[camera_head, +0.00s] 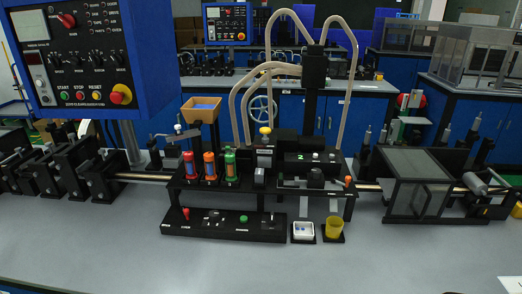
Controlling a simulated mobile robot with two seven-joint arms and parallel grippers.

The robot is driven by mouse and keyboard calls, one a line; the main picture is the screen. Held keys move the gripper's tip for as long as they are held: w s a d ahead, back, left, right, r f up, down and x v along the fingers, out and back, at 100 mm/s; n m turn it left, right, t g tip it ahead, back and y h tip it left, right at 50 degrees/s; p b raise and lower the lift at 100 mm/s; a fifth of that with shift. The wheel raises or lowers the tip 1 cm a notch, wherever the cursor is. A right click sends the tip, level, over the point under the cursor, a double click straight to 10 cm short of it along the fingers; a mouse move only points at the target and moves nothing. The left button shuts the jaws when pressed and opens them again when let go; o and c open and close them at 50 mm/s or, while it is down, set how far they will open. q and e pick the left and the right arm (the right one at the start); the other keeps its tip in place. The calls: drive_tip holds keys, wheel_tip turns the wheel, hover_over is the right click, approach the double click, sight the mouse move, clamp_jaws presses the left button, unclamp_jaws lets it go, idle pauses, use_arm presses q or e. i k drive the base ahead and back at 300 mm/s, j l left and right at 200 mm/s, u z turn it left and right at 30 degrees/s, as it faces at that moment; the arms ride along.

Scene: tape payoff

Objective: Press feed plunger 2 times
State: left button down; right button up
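A black machine station (262,185) stands on the grey bench in the middle of the head view. A yellow knob (265,130) tops an upright part at its centre; it looks like a plunger, but I cannot read its label to be sure. A red-capped (188,168), an orange-capped (209,166) and a green-capped cylinder (230,166) stand in a row to its left. A block marked 2 (315,157) is to its right. Neither of my grippers shows, and nothing is seen touching the station.
A front panel (225,224) carries small controls. A white tray (303,231) and a yellow cup (334,227) stand beside it. A blue control box (75,55) hangs at upper left. A clear-covered unit (418,180) is at right. The bench front (240,265) is clear.

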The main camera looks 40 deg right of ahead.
sight(265, 130)
drive_tip(key=z, duration=1.25)
